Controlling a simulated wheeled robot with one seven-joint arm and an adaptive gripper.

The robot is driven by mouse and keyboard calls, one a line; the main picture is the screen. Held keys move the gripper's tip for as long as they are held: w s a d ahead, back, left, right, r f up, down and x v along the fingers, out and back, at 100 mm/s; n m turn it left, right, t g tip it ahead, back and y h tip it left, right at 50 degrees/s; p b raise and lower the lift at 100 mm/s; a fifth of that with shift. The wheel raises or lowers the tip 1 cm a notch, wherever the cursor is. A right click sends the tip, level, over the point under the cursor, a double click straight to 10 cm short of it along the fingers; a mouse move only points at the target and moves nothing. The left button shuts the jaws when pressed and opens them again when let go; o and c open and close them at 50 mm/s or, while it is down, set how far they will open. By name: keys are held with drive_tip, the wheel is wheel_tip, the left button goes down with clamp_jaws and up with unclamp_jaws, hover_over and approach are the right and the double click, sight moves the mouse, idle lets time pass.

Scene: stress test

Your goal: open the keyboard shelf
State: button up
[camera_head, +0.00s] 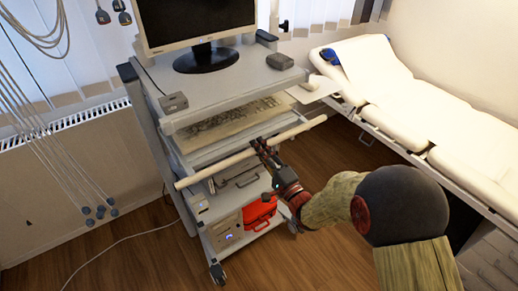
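The keyboard shelf (205,152) is a light tray under the top surface of a grey medical cart. A keyboard (232,119) lies on the shelf, partly under the top surface. A long pale bar (222,165) runs across the front of the shelf. My gripper (262,146) is at the middle of this bar, reaching from the lower right. Its fingers are at or against the bar. I cannot tell whether they are closed around it.
A monitor (196,22) stands on the cart's top surface (222,82). A red case (262,212) and a boxy device (224,232) sit on the lower shelf. A padded bed (420,97) is at the right. Cables hang at the left. Wooden floor (130,248) is open in front.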

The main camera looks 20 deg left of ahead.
clamp_jaws()
drive_tip(key=shift+f, duration=0.1)
drive_tip(key=shift+s, duration=0.1)
idle(0.3)
